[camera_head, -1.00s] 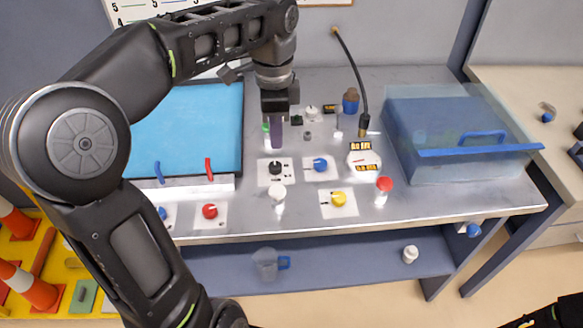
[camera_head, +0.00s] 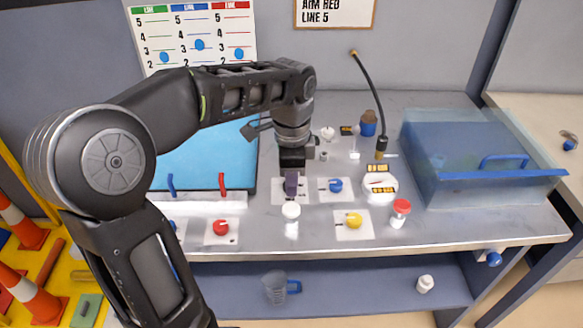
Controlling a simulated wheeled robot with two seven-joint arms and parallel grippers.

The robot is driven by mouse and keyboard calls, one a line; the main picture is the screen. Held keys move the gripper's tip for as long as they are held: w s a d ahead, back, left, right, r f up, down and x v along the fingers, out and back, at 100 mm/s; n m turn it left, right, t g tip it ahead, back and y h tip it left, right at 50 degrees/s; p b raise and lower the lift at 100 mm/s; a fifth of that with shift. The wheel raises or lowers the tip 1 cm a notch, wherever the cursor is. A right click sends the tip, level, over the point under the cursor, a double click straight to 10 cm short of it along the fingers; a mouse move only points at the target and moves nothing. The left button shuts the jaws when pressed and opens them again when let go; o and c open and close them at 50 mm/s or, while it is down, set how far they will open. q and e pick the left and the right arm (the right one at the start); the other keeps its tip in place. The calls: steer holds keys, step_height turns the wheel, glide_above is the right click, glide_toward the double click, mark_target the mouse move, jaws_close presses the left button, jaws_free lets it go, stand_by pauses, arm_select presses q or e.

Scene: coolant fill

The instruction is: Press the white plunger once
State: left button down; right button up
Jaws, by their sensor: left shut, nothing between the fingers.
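A white-topped upright cylinder (camera_head: 291,211), which looks like the white plunger, stands near the front edge of the metal bench. My left gripper (camera_head: 291,192) points down just behind it, with its fingers shut and empty. A small gap shows between the fingertips and the white top in the picture; their height difference is hard to judge. The fingers cover the black knob's place on its white plate (camera_head: 276,190). My right gripper is out of view.
A blue knob (camera_head: 336,185), a yellow knob (camera_head: 354,219), a red knob (camera_head: 221,227) and a red-topped cylinder (camera_head: 400,212) stand around it. A jug (camera_head: 275,288) stands on the lower shelf.

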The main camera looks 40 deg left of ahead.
mark_target(291, 209)
arm_select(q)
step_height(291, 209, down, 5)
steer(key=shift+r+p, duration=0.15)
steer(key=shift+p, duration=0.15)
step_height(291, 209, down, 3)
steer(key=shift+f+b, duration=0.1)
steer(key=shift+b, duration=0.95)
steer(key=shift+s, duration=0.1)
